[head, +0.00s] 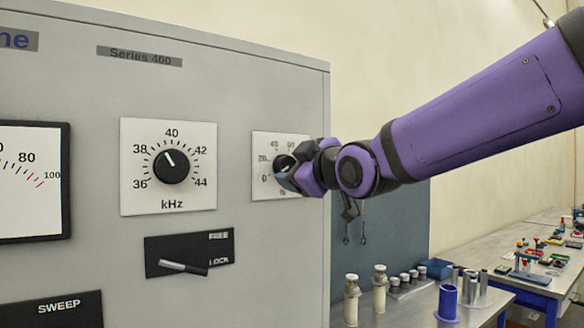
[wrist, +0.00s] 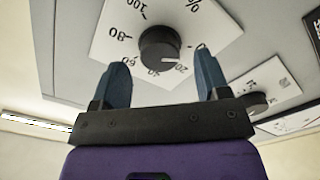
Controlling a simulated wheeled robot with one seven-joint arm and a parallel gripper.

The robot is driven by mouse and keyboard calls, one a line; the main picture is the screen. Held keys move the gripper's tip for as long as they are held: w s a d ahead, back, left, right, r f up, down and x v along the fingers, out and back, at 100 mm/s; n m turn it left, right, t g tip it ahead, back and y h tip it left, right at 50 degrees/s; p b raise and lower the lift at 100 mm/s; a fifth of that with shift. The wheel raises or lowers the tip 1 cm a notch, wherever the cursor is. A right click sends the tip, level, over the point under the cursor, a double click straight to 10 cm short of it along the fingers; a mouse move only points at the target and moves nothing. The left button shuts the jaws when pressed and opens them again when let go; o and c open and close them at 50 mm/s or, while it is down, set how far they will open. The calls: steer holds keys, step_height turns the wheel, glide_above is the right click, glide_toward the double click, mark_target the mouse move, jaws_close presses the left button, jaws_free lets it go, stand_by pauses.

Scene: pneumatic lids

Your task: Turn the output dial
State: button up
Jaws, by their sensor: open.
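The output dial is a round black knob (wrist: 159,48) on a white square plate marked in percent. In the wrist view its white pointer line is near the 20 mark. In the head view the plate (head: 263,141) shows at the panel's right side, and its knob is partly hidden by my gripper (head: 288,178). In the wrist view my gripper (wrist: 161,58) is open, with one blue finger on each side of the knob in the picture. The knob shows between the fingertips; I cannot tell whether either finger touches it.
A kHz dial (head: 171,167) sits left on the same grey panel, above a FREE/LOCK lever (head: 183,267). A meter (head: 30,180) is further left. A bench (head: 420,305) with white bottles, a blue cup and metal cylinders stands at lower right.

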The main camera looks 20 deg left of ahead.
steer(key=shift+x, duration=1.05)
steer(key=shift+c, duration=0.5)
steer(key=c, duration=0.8)
steer(key=shift+c, duration=0.2)
